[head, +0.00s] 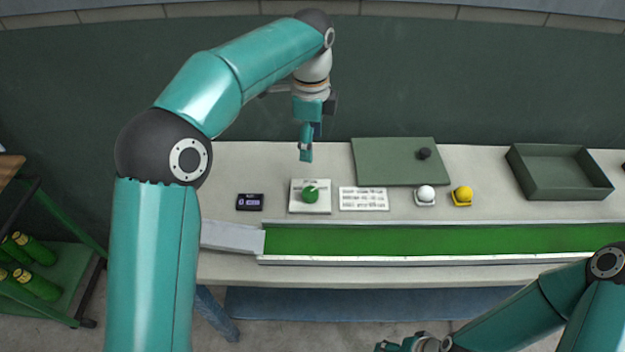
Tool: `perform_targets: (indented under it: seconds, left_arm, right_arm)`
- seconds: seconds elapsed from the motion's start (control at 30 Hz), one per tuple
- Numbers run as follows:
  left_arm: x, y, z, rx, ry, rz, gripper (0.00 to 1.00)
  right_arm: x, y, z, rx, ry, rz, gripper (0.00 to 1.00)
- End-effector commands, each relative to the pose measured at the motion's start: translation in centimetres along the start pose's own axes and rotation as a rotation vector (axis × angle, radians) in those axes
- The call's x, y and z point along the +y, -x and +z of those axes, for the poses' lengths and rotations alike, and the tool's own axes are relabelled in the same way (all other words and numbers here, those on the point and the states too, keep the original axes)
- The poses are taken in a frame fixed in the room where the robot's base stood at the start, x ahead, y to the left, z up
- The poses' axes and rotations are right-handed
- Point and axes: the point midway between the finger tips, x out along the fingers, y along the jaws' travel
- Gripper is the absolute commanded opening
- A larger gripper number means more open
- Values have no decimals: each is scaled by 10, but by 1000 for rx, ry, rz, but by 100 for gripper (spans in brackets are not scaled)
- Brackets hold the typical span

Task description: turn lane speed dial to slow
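The lane speed dial is a round green knob (310,194) on a square white plate (322,209), left of centre on the bench in the head view. The plate's small lettering is too small to read. My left gripper (305,155) points down, just behind the dial in the picture, and appears apart from it. Its fingers overlap from this angle, so I cannot tell its opening. My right gripper (388,346) is low at the bottom edge, partly cut off, away from the dial. A small dark display (250,202) sits left of the dial.
A white text card (364,199) lies right of the dial. Beyond it are a white ball (425,193) and a yellow ball (462,194) on small holders. A green mat (385,165) bears a dark ball (424,153). A green turf lane (430,239) runs in front; an open tray (560,185) stands right.

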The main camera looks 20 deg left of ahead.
Motion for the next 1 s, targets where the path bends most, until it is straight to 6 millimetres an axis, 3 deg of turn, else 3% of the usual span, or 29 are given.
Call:
perform_targets:
  seconds: [0.27,0.7,1.0]
  left_arm:
    - [1,-43,4,-1,6,6,68]
    - [1,-134,4,0,8,6,68]
    - [0,-162,4,0,8,1,68]
  right_arm:
    - [1,-4,0,0,0,0,68]
    - [0,1,0,1,0,0,68]
    - [-1,4,0,1,0,0,68]
